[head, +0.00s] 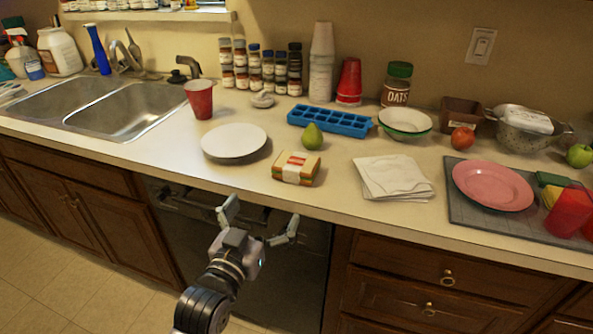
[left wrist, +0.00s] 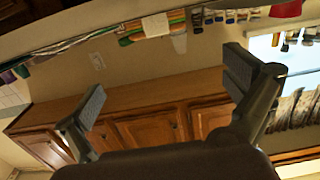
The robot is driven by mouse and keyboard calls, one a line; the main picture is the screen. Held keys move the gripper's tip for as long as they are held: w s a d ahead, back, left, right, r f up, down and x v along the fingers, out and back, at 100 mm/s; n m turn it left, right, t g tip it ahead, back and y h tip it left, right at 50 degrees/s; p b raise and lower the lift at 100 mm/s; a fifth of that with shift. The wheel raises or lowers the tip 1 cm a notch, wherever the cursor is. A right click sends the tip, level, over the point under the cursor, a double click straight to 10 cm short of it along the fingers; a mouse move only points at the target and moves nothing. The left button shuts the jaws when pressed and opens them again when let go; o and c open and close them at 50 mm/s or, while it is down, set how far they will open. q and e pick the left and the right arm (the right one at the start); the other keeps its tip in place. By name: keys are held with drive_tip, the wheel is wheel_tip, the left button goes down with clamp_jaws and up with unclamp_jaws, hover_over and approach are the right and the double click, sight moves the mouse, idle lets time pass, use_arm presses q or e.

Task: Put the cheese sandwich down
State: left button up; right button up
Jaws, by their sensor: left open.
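The cheese sandwich (head: 297,168), wrapped with a white band, lies on the counter near its front edge, between the white plate and the folded napkins. It also shows at the top of the left wrist view (left wrist: 154,26), beyond the fingers. My left gripper (head: 261,214) is in front of the counter edge, below and slightly left of the sandwich in the head view. Its two fingers are spread wide with nothing between them, also in the left wrist view (left wrist: 165,85), and apart from the sandwich. My right gripper is not in view.
A green pear (head: 312,137) stands just behind the sandwich, with a blue ice tray (head: 330,121) behind it. A white plate (head: 234,141) is to the left and napkins (head: 393,178) to the right. A pink plate (head: 492,185) lies on a grey mat (head: 470,219) farther right.

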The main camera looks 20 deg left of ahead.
use_arm(q)
drive_tip(key=w, duration=0.8)
drive_tip(key=w+p, duration=0.1)
drive_tip(key=w, duration=0.2)
drive_tip(key=shift+w+d, duration=0.25)
drive_tip(key=shift+w, duration=0.15)
drive_tip(key=shift+w+d+f+p, duration=0.1)
drive_tip(key=shift+w+f+p, duration=0.1)
drive_tip(key=shift+w, duration=1.15)
drive_tip(key=shift+w+d+f+p, duration=0.1)
drive_tip(key=shift+w+p, duration=0.05)
drive_tip(key=shift+w, duration=1.2)
drive_tip(key=c, duration=1.2)
wheel_tip(320, 180, up, 20)
hover_over(291, 171)
drive_tip(key=s, duration=0.4)
wheel_tip(291, 171, down, 11)
drive_tip(key=shift+y, duration=0.3)
drive_tip(key=s+f, duration=0.3)
drive_tip(key=s, duration=0.4)
drive_tip(key=s+f, duration=0.4)
drive_tip(key=s, duration=0.4)
drive_tip(key=s+d+f, duration=0.1)
drive_tip(key=s+f, duration=0.3)
drive_tip(key=s, duration=0.4)
drive_tip(key=shift+s+f+p, duration=0.1)
drive_tip(key=shift+f+p, duration=0.1)
drive_tip(key=shift+p, duration=0.2)
